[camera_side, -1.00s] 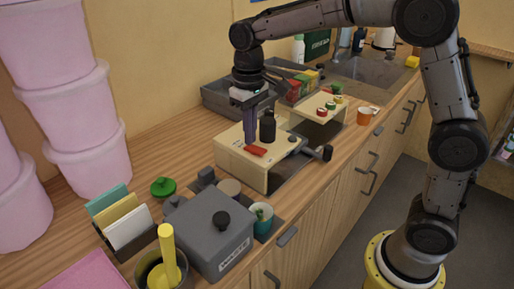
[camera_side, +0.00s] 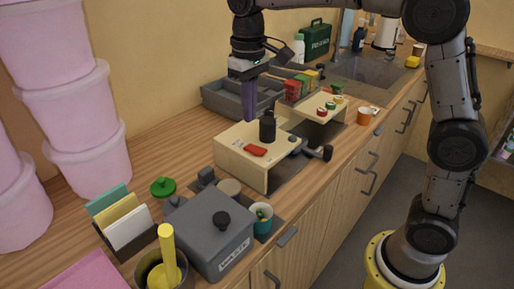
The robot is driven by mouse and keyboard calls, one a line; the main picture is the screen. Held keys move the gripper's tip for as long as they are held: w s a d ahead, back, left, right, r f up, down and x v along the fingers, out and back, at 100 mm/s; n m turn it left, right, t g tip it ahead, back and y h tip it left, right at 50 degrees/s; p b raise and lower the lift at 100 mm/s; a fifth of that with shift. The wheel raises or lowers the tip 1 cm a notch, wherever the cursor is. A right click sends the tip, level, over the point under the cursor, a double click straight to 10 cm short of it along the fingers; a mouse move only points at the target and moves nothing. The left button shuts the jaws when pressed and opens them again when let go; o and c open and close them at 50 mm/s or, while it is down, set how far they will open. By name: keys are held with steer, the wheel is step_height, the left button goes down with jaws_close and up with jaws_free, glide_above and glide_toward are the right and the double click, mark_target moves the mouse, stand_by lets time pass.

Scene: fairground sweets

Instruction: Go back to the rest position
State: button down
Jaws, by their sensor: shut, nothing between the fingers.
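My gripper (camera_side: 248,117) is shut and empty. It hangs pointing down above the back edge of the cream wooden box (camera_side: 238,162), in front of the grey tray. A red piece (camera_side: 255,150) lies on the top of that box. A black bottle-like object (camera_side: 267,128) stands on the box to the right of the red piece. The gripper's fingertips look apart from both. Whether they are clear of the box's back edge is hard to tell.
A grey tray (camera_side: 220,104) stands behind the box. A low stand (camera_side: 308,109) with several small round items is to the right, beside an orange cup (camera_side: 364,116). A grey lidded bin (camera_side: 205,240), a teal cup (camera_side: 262,222) and a yellow-handled pot (camera_side: 150,275) are in front.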

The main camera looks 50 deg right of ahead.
steer(key=s+d+r+t, duration=0.2)
steer(key=s+r, duration=0.1)
steer(key=s, duration=0.4)
steer(key=s+d+r+t, duration=0.1)
steer(key=s+d+r, duration=0.15)
steer(key=s, duration=0.55)
steer(key=s+f+t, duration=0.2)
steer(key=s+f, duration=0.7)
steer(key=shift+s+d+f+t, duration=0.2)
steer(key=shift+d+t, duration=0.1)
steer(key=shift+d, duration=0.1)
